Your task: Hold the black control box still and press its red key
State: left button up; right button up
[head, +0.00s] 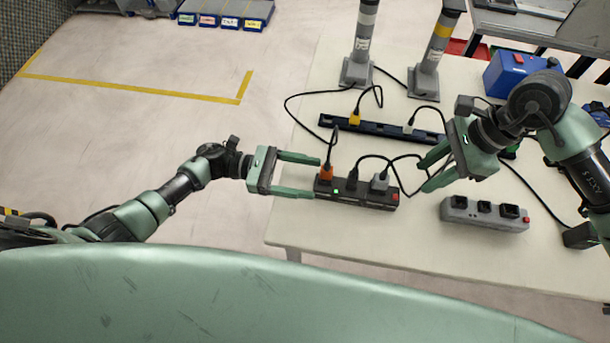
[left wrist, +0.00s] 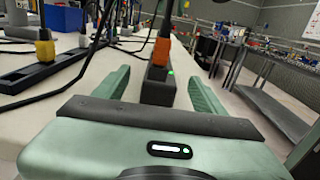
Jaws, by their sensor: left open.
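The black control box (head: 350,194) lies on the table, with an orange plug (head: 327,172), a black plug and a grey plug (head: 379,182) in its top. A green light glows near its left end, and its red key (head: 395,197) is at the right end. My left gripper (head: 317,177) is open at the box's left end. In the left wrist view, the box (left wrist: 157,88) stands between the spread fingers, with visible gaps on both sides. My right gripper (head: 422,177) is open and empty, above and right of the red key.
A grey socket strip (head: 484,214) with another red switch lies to the right. A long dark blue strip (head: 385,130) with plugs lies behind. Loose black cables cross the table near both grippers. Two grey posts and a blue box (head: 515,75) stand farther back. The front tabletop is clear.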

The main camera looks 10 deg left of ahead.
aim_at(330, 183)
pick_arm(q)
jog(key=shift+s+d+f, duration=0.1)
jog(key=shift+d+f, duration=0.05)
jog(key=shift+d, duration=0.35)
jog(key=d, duration=0.7)
jog(key=shift+a, duration=0.1)
jog(key=c, duration=1.5)
grip_shut()
pick_arm(e)
grip_shut()
